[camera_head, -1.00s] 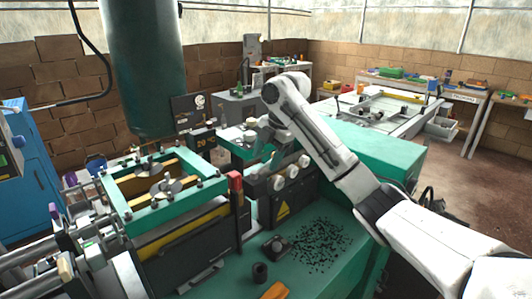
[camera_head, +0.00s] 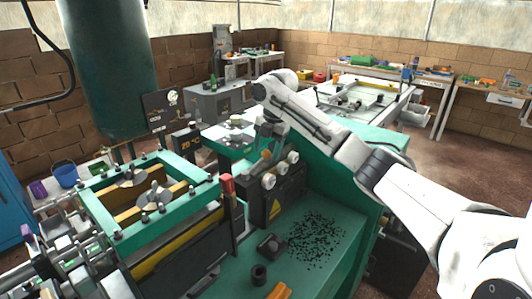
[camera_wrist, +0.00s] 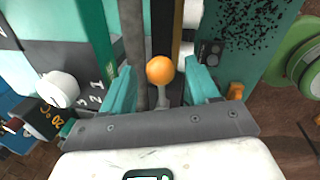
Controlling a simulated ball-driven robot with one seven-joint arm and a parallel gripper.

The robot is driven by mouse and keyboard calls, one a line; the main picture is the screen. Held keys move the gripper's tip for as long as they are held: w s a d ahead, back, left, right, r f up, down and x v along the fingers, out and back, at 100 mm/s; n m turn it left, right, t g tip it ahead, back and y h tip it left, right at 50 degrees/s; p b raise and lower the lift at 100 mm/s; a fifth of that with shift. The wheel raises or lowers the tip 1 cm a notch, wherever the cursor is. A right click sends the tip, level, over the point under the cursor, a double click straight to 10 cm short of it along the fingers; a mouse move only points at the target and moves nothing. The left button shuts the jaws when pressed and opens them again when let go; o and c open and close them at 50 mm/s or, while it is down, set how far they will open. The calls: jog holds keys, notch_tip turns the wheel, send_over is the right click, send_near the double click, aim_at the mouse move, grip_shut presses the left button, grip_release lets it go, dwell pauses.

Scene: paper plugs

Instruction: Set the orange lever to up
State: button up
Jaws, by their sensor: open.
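The orange lever shows as a round orange knob (camera_wrist: 160,70) on a grey stem in the wrist view. In the head view a small orange spot (camera_head: 266,154) shows just below my gripper (camera_head: 269,135), above the dark panel with white knobs. In the wrist view my gripper (camera_wrist: 161,82) is open, with one teal finger on each side of the orange knob. Gaps show between the knob and both fingers. The lever's base is partly hidden, and I cannot tell its exact setting.
A dark control panel (camera_head: 272,195) with white knobs stands by the green machine bed. Black scraps (camera_head: 316,241) lie on the bed to its right. A red-topped post (camera_head: 227,185) and a green frame (camera_head: 106,236) stand to the left. A white knob (camera_wrist: 60,89) shows in the wrist view.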

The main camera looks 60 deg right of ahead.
jog(key=shift+w+f, duration=0.2)
jog(key=shift+f, duration=0.95)
jog(key=shift+c, duration=0.3)
grip_shut()
